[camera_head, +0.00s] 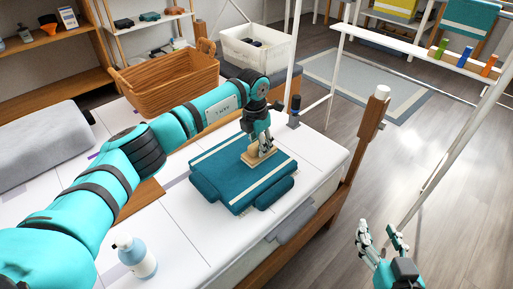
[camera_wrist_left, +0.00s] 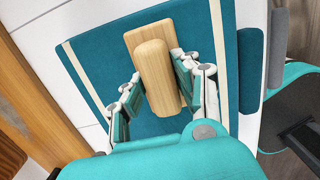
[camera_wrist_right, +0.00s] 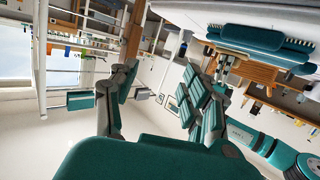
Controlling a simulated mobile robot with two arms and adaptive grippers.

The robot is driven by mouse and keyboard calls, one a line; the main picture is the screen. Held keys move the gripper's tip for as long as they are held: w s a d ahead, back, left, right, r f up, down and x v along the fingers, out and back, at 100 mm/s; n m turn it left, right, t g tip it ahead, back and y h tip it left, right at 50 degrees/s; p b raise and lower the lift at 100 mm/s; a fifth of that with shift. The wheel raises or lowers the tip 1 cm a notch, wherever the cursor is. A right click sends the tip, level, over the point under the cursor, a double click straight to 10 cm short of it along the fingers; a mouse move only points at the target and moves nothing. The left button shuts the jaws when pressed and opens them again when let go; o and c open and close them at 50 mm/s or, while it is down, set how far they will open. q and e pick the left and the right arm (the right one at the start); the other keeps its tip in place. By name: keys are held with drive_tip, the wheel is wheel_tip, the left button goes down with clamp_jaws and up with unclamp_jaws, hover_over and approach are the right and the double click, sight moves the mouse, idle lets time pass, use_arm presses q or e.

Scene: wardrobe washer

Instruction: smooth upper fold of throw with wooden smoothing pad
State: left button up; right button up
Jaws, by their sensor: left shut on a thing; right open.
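The teal throw (camera_head: 225,183) with cream stripes lies folded on the white table top, with rolled folds along its near edges. The wooden smoothing pad (camera_head: 262,158) rests on the throw's upper right part. My left gripper (camera_head: 260,147) is shut on the pad's raised handle from above. In the left wrist view the pad (camera_wrist_left: 155,70) shows between the left fingers (camera_wrist_left: 155,90), its flat base over the teal cloth. My right gripper (camera_head: 382,236) is open and empty, off the table to the right; its spread fingers (camera_wrist_right: 165,95) also show in the right wrist view.
A white pump bottle (camera_head: 136,256) stands at the table's near left. A wicker basket (camera_head: 170,82) and a grey folded cloth (camera_head: 42,143) lie further back. A wooden post (camera_head: 366,135) rises at the table's right corner. A white rack rail (camera_head: 420,50) stands beyond.

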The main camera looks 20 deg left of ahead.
use_arm(q)
drive_tip(key=shift+w+d+f+b, duration=0.1)
drive_tip(key=shift+w+d+b, duration=0.2)
drive_tip(key=shift+w+b, duration=0.2)
drive_tip(key=shift+w+d+b, duration=0.25)
drive_tip(key=shift+w+b, duration=0.2)
drive_tip(key=shift+b, duration=0.05)
use_arm(e)
wheel_tip(320, 180, up, 9)
drive_tip(key=a+t+y, duration=0.1)
drive_tip(key=t, duration=0.5)
drive_tip(key=shift+w+a+r+y, duration=0.2)
drive_tip(key=shift+a+y, duration=0.05)
drive_tip(key=shift+y, duration=0.15)
use_arm(q)
drive_tip(key=shift+w+r+p, duration=0.1)
drive_tip(key=shift+r+p, duration=0.35)
drive_tip(key=shift+r, duration=0.4)
use_arm(e)
drive_tip(key=shift+w+d+f+g+h, duration=0.1)
drive_tip(key=shift+f+g+h, duration=0.1)
drive_tip(key=shift+f+g, duration=0.6)
drive_tip(key=shift+w+d+f+g+h, duration=0.15)
drive_tip(key=shift+f+g, duration=0.25)
drive_tip(key=shift+f, duration=0.65)
drive_tip(key=shift+w+d+f+g+h, duration=0.1)
drive_tip(key=shift+f+g+h, duration=0.15)
drive_tip(key=shift+f+g, duration=0.55)
